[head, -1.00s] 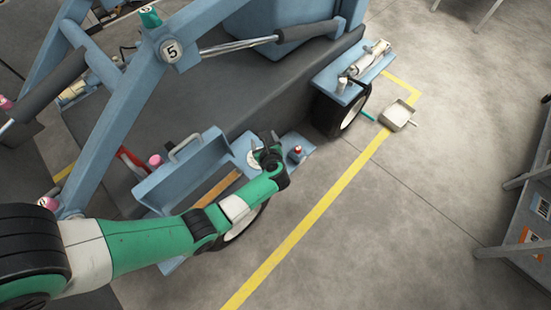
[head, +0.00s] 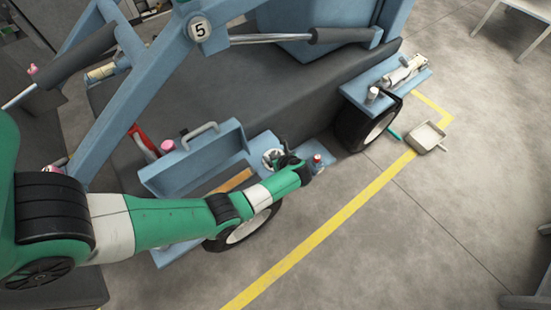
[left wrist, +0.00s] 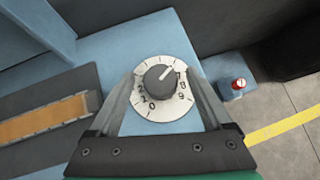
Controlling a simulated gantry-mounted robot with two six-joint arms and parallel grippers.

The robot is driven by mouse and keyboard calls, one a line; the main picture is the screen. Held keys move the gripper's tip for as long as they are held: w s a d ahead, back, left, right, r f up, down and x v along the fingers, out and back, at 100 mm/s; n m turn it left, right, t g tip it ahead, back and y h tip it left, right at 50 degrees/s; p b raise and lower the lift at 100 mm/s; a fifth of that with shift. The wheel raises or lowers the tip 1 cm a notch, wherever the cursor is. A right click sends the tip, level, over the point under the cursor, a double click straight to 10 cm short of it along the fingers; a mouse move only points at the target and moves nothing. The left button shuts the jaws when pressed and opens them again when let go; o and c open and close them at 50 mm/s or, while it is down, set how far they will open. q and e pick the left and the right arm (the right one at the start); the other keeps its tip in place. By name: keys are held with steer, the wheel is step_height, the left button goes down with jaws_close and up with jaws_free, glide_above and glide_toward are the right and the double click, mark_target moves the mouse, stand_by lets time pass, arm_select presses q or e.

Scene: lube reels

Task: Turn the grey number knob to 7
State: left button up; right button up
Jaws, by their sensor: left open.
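The grey number knob (left wrist: 160,78) sits at the centre of a white round dial (left wrist: 163,110) with black numbers, seen in the left wrist view. Its white pointer line points to the upper right, a little short of the 8; the number right at its tip is hard to read. My left gripper (left wrist: 162,72) is open, with one finger on each side of the dial. I cannot tell whether the fingers touch anything. In the head view my left gripper (head: 284,155) is over the dial (head: 271,158) and partly hides it. My right gripper is not in view.
A small red-topped fitting (left wrist: 239,84) stands right of the dial. An open blue box (head: 195,160) with a handle is to the left. A wheel (head: 368,125) and a grey tray (head: 427,137) lie to the right.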

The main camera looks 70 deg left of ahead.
arm_select(q)
steer(key=shift+a+f, duration=0.45)
jaws_close()
steer(key=m+p, duration=0.1)
steer(key=p, duration=0.1)
steer(key=m+t+p, duration=0.1)
steer(key=shift+s+r+t+p, duration=0.15)
steer(key=shift+r+t+p, duration=0.15)
steer(key=shift+r+p, duration=0.1)
steer(key=shift+f+m+t+p, duration=0.15)
steer(key=shift+m+t+p, duration=0.15)
steer(key=shift+m+p, duration=0.1)
steer(key=shift+f, duration=0.25)
